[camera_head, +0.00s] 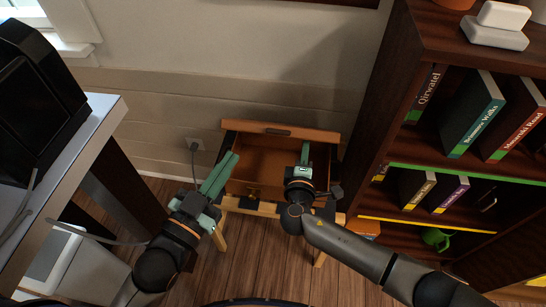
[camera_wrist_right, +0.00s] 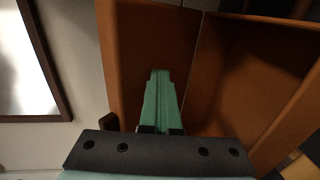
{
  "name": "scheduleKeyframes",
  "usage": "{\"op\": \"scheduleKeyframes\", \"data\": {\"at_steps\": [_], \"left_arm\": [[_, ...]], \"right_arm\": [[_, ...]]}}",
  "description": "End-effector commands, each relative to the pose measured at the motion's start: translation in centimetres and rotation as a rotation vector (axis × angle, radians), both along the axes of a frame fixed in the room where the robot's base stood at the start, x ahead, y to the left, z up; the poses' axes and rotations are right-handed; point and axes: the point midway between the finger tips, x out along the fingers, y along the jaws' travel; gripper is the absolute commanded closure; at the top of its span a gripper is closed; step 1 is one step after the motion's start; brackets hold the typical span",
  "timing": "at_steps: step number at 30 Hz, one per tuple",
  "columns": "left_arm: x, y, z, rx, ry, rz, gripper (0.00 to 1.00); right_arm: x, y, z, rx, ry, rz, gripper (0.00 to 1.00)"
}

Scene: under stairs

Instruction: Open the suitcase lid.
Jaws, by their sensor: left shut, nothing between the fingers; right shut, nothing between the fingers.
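The suitcase stands on a light wooden stand near the wall, with its orange-brown interior (camera_head: 252,168) showing. Its lid (camera_head: 280,129) is raised at the back, with a dark handle on the top edge. My left gripper (camera_head: 232,158) is shut and empty at the left side of the suitcase, overlapping it in the picture. My right gripper (camera_head: 305,148) is shut and empty in front of the right part of the open suitcase. In the right wrist view its green fingers (camera_wrist_right: 160,78) lie against the brown interior (camera_wrist_right: 245,70); contact is unclear.
A dark bookcase (camera_head: 385,100) stands close on the right. A table (camera_head: 85,140) with a black box (camera_head: 40,95) is on the left. A wall outlet (camera_head: 195,144) with a cable is behind the left gripper. Wooden floor shows in front.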

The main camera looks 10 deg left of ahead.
Motion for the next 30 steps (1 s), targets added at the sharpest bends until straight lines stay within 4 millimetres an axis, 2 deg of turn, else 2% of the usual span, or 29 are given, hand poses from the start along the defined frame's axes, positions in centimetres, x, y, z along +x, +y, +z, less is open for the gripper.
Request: {"op": "scheduleKeyframes", "data": {"at_steps": [1, 10, 18, 30], "left_arm": [[0.0, 0.0, 0.3, 0.0, 0.0, 0.0, 1.0], [0.0, 0.0, 0.5, 0.0, 0.0, 0.0, 1.0], [0.0, 0.0, 1.0, 0.0, 0.0, 0.0, 1.0], [0.0, 0.0, 0.9, 0.0, 0.0, 0.0, 1.0]], "right_arm": [[0.3, 0.0, 0.6, 0.001, -0.002, 0.0, 1.0], [0.9, 0.0, 1.3, 0.001, -0.001, 0.0, 1.0], [2.3, 0.0, 2.7, 0.0, -0.002, 0.0, 1.0], [3.7, -0.1, 3.7, -0.001, -0.001, -0.002, 1.0]]}}
